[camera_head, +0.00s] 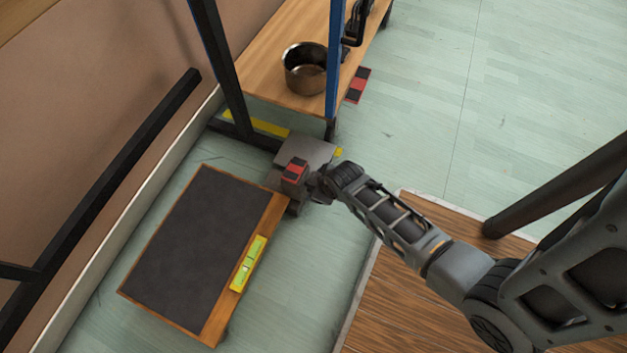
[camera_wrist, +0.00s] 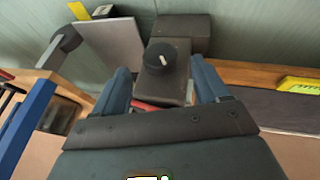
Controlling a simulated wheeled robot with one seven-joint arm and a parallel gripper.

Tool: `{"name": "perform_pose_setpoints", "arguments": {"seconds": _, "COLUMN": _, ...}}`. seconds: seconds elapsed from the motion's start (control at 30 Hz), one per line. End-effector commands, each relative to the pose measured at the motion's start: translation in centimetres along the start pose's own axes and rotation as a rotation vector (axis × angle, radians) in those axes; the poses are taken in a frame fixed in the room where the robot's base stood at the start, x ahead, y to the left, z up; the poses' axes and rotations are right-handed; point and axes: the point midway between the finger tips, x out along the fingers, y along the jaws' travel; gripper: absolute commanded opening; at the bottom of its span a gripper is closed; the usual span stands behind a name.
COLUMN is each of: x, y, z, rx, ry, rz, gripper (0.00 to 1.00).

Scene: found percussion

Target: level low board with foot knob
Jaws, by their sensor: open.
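The low board (camera_head: 200,250) lies near the floor at lower left, with a dark top and wooden edges. A yellow-green spirit level (camera_head: 248,264) rests on its right wooden edge; its bubble is too small to read. In the wrist view, the foot knob (camera_wrist: 160,60) is a dark round knob with a white mark, on a dark block beside the board's wooden edge (camera_wrist: 245,74). My gripper (camera_wrist: 163,85) is open, with its blue fingers on either side of the knob's block; contact cannot be told. In the head view, my gripper (camera_head: 308,190) is at the board's upper right corner and hides the knob.
A grey plate (camera_head: 308,150) lies just beyond my gripper. A blue post (camera_head: 334,60) and a dark frame post (camera_head: 218,60) stand close behind it. A metal pot (camera_head: 305,70) sits on a wooden bench (camera_head: 270,88). Open floor (camera_head: 430,130) lies to the upper right.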

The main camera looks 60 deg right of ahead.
Motion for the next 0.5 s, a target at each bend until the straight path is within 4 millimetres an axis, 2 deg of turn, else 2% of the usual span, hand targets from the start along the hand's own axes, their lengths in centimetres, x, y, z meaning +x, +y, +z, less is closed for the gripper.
{"name": "perform_pose_setpoints", "arguments": {"seconds": 0.03, "x": 1.3, "y": -0.1, "z": 0.2, "rx": 0.002, "ry": -0.001, "rz": 0.000, "gripper": 0.74}}
{"name": "perform_pose_setpoints", "arguments": {"seconds": 0.2, "x": 3.3, "y": -0.1, "z": 0.1, "rx": 0.001, "ry": 0.000, "rz": 0.000, "gripper": 0.74}}
{"name": "perform_pose_setpoints", "arguments": {"seconds": 0.5, "x": 4.1, "y": 0.0, "z": 0.0, "rx": 0.000, "ry": -0.001, "rz": -0.001, "gripper": 0.74}}
